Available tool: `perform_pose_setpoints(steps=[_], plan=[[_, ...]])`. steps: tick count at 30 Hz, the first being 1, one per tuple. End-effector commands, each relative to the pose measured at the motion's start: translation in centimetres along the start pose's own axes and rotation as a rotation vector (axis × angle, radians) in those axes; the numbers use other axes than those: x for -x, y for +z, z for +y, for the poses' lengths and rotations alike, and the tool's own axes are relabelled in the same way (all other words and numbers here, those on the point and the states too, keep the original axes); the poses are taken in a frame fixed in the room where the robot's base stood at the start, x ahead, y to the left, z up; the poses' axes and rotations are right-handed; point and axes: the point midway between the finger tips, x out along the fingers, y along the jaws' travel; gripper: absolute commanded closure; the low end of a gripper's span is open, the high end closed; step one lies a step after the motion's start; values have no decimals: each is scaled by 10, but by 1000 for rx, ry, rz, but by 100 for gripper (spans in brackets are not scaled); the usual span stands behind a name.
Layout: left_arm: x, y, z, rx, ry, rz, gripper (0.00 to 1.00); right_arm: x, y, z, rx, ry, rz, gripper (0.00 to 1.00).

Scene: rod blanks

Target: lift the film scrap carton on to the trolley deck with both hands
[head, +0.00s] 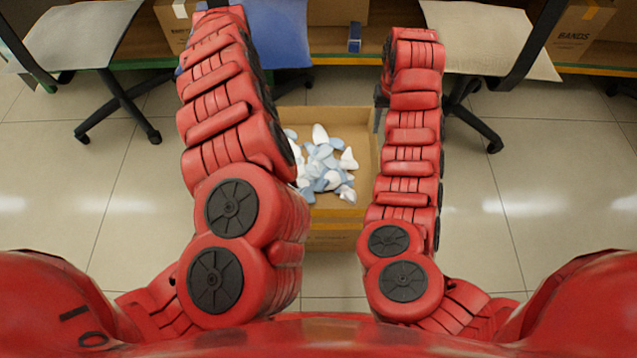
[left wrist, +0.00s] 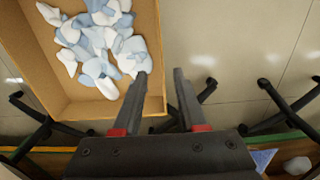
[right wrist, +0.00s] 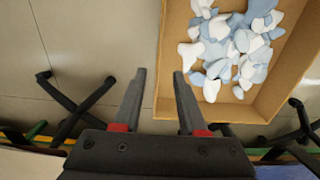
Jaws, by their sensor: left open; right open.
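The film scrap carton (head: 332,240) is an open brown box on the floor between my arms in the head view. White and pale blue film scraps (head: 322,165) lie inside. In the left wrist view my left gripper (left wrist: 161,72) is open and empty, its fingers appearing on either side of the carton's wall (left wrist: 149,30). In the right wrist view my right gripper (right wrist: 159,72) is open, its fingers also appearing either side of the opposite wall (right wrist: 172,40). Height above the rims is hard to tell. My left arm hides the left gripper in the head view. I cannot make out the trolley deck.
Office chairs stand left (head: 75,35) and right (head: 490,35), with black wheeled legs near the carton. A blue chair (head: 278,32) is behind it. A shelf edge runs along the back, with a BANDS box (head: 577,38) at right. Tiled floor is clear at both sides.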

Motion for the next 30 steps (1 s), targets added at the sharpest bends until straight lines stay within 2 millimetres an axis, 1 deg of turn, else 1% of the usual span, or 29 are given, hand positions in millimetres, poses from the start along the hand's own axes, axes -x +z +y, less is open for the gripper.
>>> perform_pose_setpoints(steps=[7,11,15,21,25,30], plan=[[-1,0,0,0,-1,0,59,-2,0,0,1,1,1,59],[-11,0,0,-1,-1,-4,59,-11,-1,2,1,6,1,59],[-31,2,-1,0,-1,-6,59,-32,0,2,0,0,-1,59],[-48,-3,0,-2,2,1,59,-49,0,1,2,2,0,59],[-59,1,-3,2,-1,-2,59,-60,0,0,-1,-2,0,59],[-97,1,-1,1,-4,-4,59,-96,1,-1,-1,-1,-6,59]])
